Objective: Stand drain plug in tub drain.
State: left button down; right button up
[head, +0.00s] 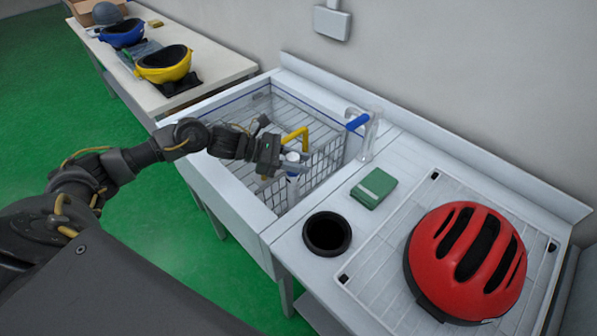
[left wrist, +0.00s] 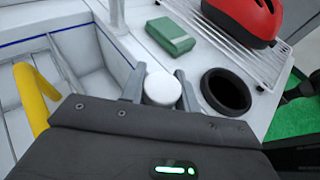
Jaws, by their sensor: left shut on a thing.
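My left gripper (head: 284,168) is over the near right part of the white tub (head: 232,182). It is shut on a round, white-topped thing, which I take to be the drain plug (head: 293,157). In the left wrist view, the plug's white top (left wrist: 162,88) sits between the two grey fingers, facing the camera. The plug's lower end is hidden. I cannot make out the tub drain in either view; the arm, the gripper and the wire rack cover much of the tub floor. My right gripper is not in view.
A yellow bent handle (head: 296,137) rises in the tub beside my gripper. A blue-handled tap (head: 366,133) stands at the tub's right. On the counter are a green box (head: 374,188), a black-rimmed round opening (head: 327,233) and a red helmet (head: 467,262) on a wire rack.

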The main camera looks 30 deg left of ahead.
aim_at(293, 178)
pick_arm(q)
notch_tip(293, 178, down, 4)
jog(key=shift+r+p, duration=0.2)
jog(key=shift+p, duration=0.25)
jog(key=shift+f+b, duration=0.2)
jog(key=shift+b, duration=0.1)
jog(key=c, duration=1)
grip_release()
jog(key=shift+s, duration=0.1)
jog(key=shift+c, duration=0.2)
